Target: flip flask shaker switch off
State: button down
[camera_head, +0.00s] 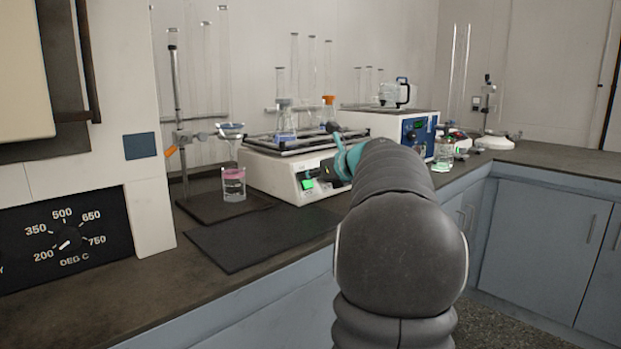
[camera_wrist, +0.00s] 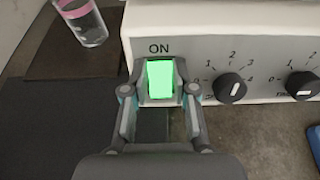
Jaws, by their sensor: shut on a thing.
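The flask shaker (camera_head: 262,174) is a white box with a dark top platform that holds glass flasks. Its front shows in the wrist view (camera_wrist: 205,50). The switch (camera_wrist: 160,80) is lit green below the word "ON"; its green glow also shows in the head view (camera_head: 308,184). My gripper (camera_wrist: 161,94) is at the front panel, with one finger on each side of the switch and the fingertips closed on its sides. In the head view my arm hides most of the gripper and the right part of the shaker front.
Two black dials (camera_wrist: 231,87) (camera_wrist: 302,85) sit right of the switch. A beaker with a pink band (camera_head: 233,184) stands to the left on a dark mat. Another dark mat (camera_head: 255,238) lies bare before the shaker. A blue-fronted device (camera_head: 416,133) stands behind right.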

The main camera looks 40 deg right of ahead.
jog(key=shift+s+f+t+b, duration=0.15)
jog(key=shift+f+t+b, duration=0.65)
jog(key=shift+b, duration=2.45)
jog(key=shift+r+t+b, duration=0.25)
jog(key=shift+t+b, duration=0.15)
jog(key=shift+b, duration=0.2)
jog(key=shift+r+t+b, duration=0.2)
jog(key=shift+t+b, duration=0.1)
jog(key=shift+b, duration=0.35)
jog(key=shift+r, duration=0.1)
jog(key=c, duration=0.9)
grip_release()
jog(key=shift+s, duration=0.15)
jog(key=s, duration=0.8)
jog(key=s+d+r, duration=0.1)
jog(key=s, duration=0.2)
jog(key=shift+s, duration=0.4)
jog(key=shift+r, duration=0.15)
